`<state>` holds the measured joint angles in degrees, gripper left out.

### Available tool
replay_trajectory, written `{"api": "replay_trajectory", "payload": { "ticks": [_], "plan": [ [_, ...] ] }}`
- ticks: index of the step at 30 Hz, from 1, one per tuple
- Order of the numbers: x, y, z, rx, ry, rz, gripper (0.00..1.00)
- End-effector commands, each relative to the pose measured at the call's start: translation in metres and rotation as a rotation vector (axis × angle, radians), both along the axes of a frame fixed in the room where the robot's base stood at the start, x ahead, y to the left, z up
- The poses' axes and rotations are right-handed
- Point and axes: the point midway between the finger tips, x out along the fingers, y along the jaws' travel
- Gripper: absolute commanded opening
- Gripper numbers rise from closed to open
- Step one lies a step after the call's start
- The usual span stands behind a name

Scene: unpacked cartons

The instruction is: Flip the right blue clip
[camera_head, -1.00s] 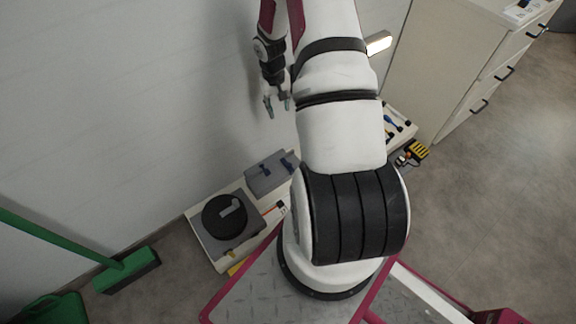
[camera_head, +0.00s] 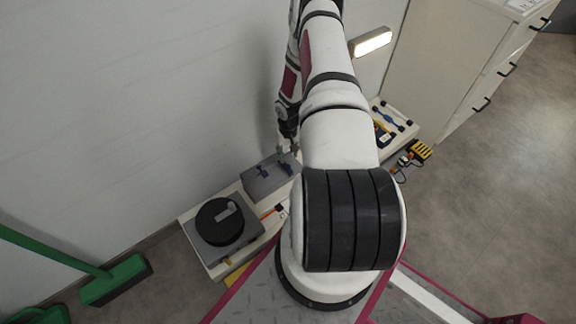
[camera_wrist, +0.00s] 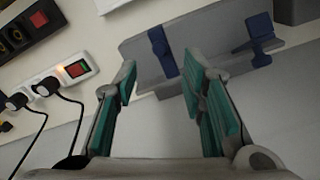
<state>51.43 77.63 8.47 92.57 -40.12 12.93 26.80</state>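A grey case (camera_head: 268,186) lies on the work surface by the wall and has two blue clips. In the head view the right blue clip (camera_head: 286,168) is just below my gripper (camera_head: 288,151); the left blue clip (camera_head: 262,170) is beside it. In the wrist view, the case (camera_wrist: 214,36) is ahead of the fingers, one clip (camera_wrist: 163,52) lies near the gap between the fingertips, and the other clip (camera_wrist: 259,40) sticks out farther right. Contact with a clip cannot be told.
A black round thing (camera_head: 221,221) sits on a grey block left of the case. A power strip (camera_wrist: 58,77) with plugs and cords is at left in the wrist view. A drawer cabinet (camera_head: 465,65) stands at right, a green broom (camera_head: 115,280) at lower left.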

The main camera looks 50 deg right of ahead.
Motion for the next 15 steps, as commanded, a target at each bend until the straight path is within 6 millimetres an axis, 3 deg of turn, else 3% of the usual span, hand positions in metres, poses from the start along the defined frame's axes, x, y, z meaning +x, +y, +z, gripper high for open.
{"api": "replay_trajectory", "payload": {
  "ticks": [1, 6, 15],
  "plan": [
    [0.0, 0.0, -0.013, 0.001, 0.0, -0.002, 0.38],
    [0.0, 0.001, -0.043, 0.001, 0.0, -0.001, 0.38],
    [0.0, 0.0, -0.067, -0.001, -0.001, -0.001, 0.38]
  ]
}}
